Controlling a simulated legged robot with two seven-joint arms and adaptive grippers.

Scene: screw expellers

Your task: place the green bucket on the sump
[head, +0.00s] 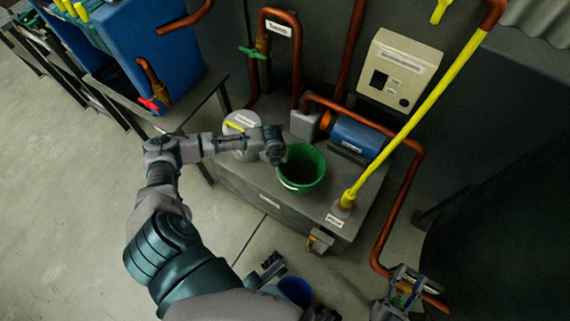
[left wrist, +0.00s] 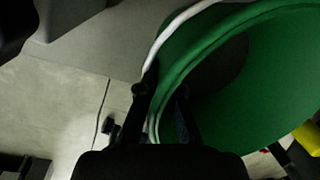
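The green bucket (head: 301,172) is at the top of the grey sump (head: 240,185), near its middle; I cannot tell whether its base rests fully on it. My left gripper (head: 275,158) is at the bucket's left rim. In the left wrist view, its fingers (left wrist: 165,100) straddle the rim of the green bucket (left wrist: 215,85), one outside and one inside, and look closed on the wall. A white handle runs along the rim there. My right gripper (head: 405,282) is at the lower right, away from the bucket, with its fingers apart.
A white lidded container (head: 241,124) stands left of the bucket, a blue motor (head: 355,138) behind it. A yellow pipe (head: 410,125) rises at the sump's right. Copper pipes (head: 400,200) run around the right side. A blue tank (head: 150,50) is on a table at upper left.

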